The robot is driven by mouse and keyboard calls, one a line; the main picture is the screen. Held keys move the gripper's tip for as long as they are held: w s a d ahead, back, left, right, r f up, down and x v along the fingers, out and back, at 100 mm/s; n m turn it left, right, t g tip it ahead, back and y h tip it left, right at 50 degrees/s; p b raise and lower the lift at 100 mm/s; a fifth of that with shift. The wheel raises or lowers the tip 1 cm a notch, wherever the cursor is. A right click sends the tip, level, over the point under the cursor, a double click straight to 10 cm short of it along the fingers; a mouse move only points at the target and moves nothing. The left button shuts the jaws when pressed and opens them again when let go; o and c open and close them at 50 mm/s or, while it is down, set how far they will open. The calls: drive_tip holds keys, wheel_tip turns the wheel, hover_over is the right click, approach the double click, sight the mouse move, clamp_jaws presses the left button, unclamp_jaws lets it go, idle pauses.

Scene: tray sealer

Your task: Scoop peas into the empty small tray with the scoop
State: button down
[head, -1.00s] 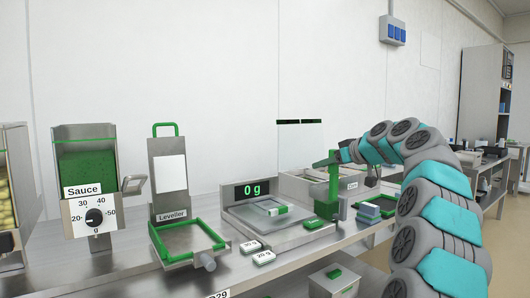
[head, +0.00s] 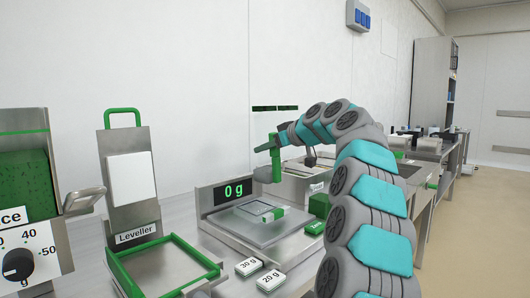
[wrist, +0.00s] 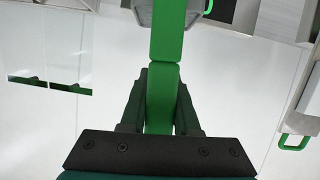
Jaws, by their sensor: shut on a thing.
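My gripper (wrist: 162,85) is shut on the green handle of the scoop (wrist: 166,45). At the top of the wrist view, a grey part lies behind the handle's far end; it is cut off by the frame edge. I cannot make out any peas.
The scale display (head: 234,191) reads 0 g. The leveller (head: 130,190) with its green frame stands left of the scale. A green block (head: 318,205) sits right of it. Labels for 30 g (head: 249,267) and 20 g (head: 270,280) lie in front. A steel container (head: 300,180) stands behind.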

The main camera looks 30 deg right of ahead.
drive_tip(key=shift+s+a+f+n+h+b, duration=0.3)
drive_tip(key=shift+a+f+n+h+b, duration=0.35)
drive_tip(key=shift+b, duration=1.45)
drive_tip(key=shift+a+n+b, duration=0.15)
drive_tip(key=shift+n+b, duration=0.2)
drive_tip(key=shift+a+r, duration=0.1)
drive_tip(key=shift+b, duration=0.5)
drive_tip(key=shift+s+a+f+t+b, duration=0.1)
drive_tip(key=shift+f+t+b, duration=0.2)
drive_tip(key=shift+b, duration=0.1)
drive_tip(key=n+b, duration=0.1)
drive_tip(key=b, duration=0.2)
drive_tip(key=a+n+h+b, duration=0.1)
drive_tip(key=b, duration=0.1)
drive_tip(key=s+a+n+t+b, duration=0.1)
drive_tip(key=b, duration=0.2)
drive_tip(key=shift+a+f+h+b, duration=0.25)
drive_tip(key=shift+f+h+b, duration=0.1)
drive_tip(key=shift+f, duration=0.05)
drive_tip(key=shift+a+f+n+b, duration=0.15)
drive_tip(key=shift+n+b, duration=0.15)
drive_tip(key=shift+b, duration=0.2)
